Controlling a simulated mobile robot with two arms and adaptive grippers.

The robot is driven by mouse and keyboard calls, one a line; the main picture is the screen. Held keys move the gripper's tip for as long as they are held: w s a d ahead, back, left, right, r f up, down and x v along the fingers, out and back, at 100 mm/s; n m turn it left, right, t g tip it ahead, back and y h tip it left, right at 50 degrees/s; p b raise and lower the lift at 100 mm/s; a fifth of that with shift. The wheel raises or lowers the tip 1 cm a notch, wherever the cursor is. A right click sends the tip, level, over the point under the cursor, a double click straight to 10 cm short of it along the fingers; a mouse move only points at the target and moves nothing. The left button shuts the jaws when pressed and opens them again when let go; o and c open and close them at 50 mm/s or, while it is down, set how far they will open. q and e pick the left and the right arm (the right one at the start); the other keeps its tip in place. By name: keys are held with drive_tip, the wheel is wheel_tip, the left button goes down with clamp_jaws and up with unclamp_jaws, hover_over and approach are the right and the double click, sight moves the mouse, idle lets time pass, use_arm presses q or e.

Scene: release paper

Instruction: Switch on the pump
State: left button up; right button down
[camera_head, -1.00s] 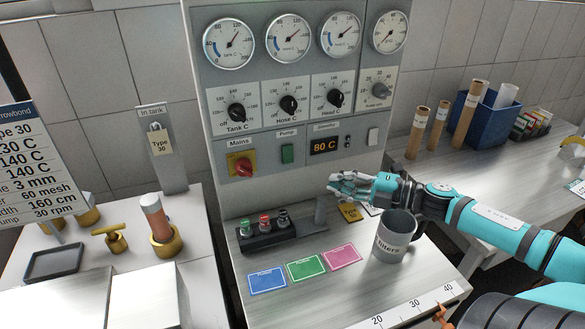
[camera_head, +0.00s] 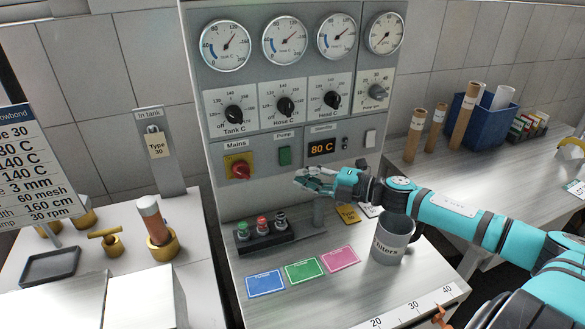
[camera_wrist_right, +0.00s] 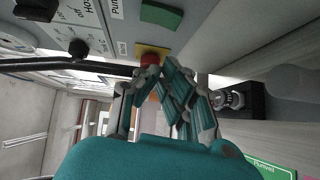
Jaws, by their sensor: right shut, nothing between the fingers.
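The pump switch (camera_head: 285,156) is a green rectangular button under the "Pump" label on the grey control panel (camera_head: 290,200). It also shows at the top of the right wrist view (camera_wrist_right: 160,15). My right gripper (camera_head: 298,178) is shut and empty, in front of the panel and a little below the pump switch in the head view. Its closed fingers (camera_wrist_right: 165,75) show in the wrist view, apart from the green switch and overlapping the red mains knob (camera_wrist_right: 150,58). My left gripper is not in view.
The mains knob (camera_head: 240,170) on its yellow plate is left of the pump switch; the 80 C display (camera_head: 322,148) is right. Below stand a black block with several small capped bottles (camera_head: 263,238), a grey mug (camera_head: 392,240) and coloured cards (camera_head: 303,270).

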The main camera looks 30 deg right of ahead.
sight(285, 156)
drive_tip(key=shift+w+a+f+p, duration=0.1)
drive_tip(key=shift+w+p, duration=0.2)
drive_tip(key=shift+w, duration=0.65)
drive_tip(key=shift+w+d+f+p, duration=0.15)
drive_tip(key=shift+w+p, duration=0.15)
drive_tip(key=shift+w, duration=0.6)
drive_tip(key=shift+w+a+f+p, duration=0.15)
drive_tip(key=shift+w+p, duration=0.15)
drive_tip(key=shift+w, duration=0.65)
drive_tip(key=b, duration=0.2)
drive_tip(key=shift+w+f+t+b, duration=0.1)
drive_tip(key=shift+w+t+b, duration=0.2)
drive_tip(key=shift+w, duration=0.05)
drive_tip(key=shift+s, duration=0.1)
